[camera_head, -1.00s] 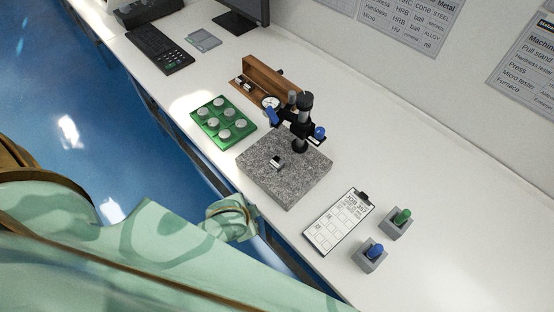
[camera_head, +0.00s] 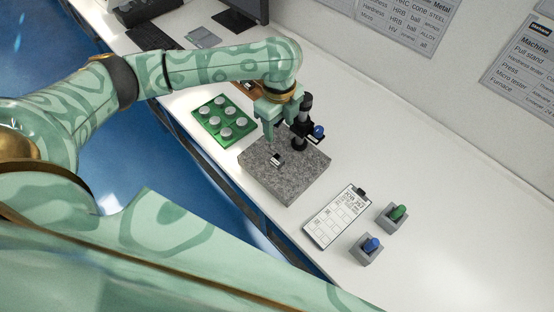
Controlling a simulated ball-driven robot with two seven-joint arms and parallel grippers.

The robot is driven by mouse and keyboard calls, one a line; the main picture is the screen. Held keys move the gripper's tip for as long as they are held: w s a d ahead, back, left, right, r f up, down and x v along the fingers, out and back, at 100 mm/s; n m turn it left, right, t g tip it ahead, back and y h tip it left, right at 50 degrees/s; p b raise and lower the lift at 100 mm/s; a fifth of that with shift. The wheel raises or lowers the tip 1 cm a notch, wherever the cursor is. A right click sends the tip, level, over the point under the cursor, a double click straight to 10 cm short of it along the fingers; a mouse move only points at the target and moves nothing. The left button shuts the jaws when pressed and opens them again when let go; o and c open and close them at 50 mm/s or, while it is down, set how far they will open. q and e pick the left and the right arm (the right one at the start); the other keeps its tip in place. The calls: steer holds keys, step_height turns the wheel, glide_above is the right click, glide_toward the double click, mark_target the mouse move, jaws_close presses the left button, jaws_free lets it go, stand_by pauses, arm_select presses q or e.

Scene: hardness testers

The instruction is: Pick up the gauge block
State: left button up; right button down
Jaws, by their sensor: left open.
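The gauge block (camera_head: 277,160) is a small dark and pale metal piece. It lies on the speckled grey granite plate (camera_head: 288,188), left of the black comparator stand (camera_head: 302,125). My left gripper (camera_head: 273,135) points down above the plate's back left part, with its fingers apart. The block is just in front of and below the fingertips, not between them as far as I can see. My left arm partly hides the stand's gauge and the wooden case behind. My right gripper is not in view.
A green tray (camera_head: 209,133) with several round metal pieces stands left of the plate. A clipboard (camera_head: 326,232) lies to the right, beside two grey holders with a green handle (camera_head: 398,212) and a blue handle (camera_head: 372,244). The right part of the bench is clear.

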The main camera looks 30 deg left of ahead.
arm_select(q)
steer(key=b, duration=0.4)
glide_above(279, 160)
step_height(279, 160, down, 11)
steer(key=shift+s+a+r, duration=0.1)
steer(key=shift+s, duration=0.05)
step_height(279, 160, down, 5)
steer(key=b, duration=0.2)
steer(key=shift+b, duration=0.35)
jaws_close()
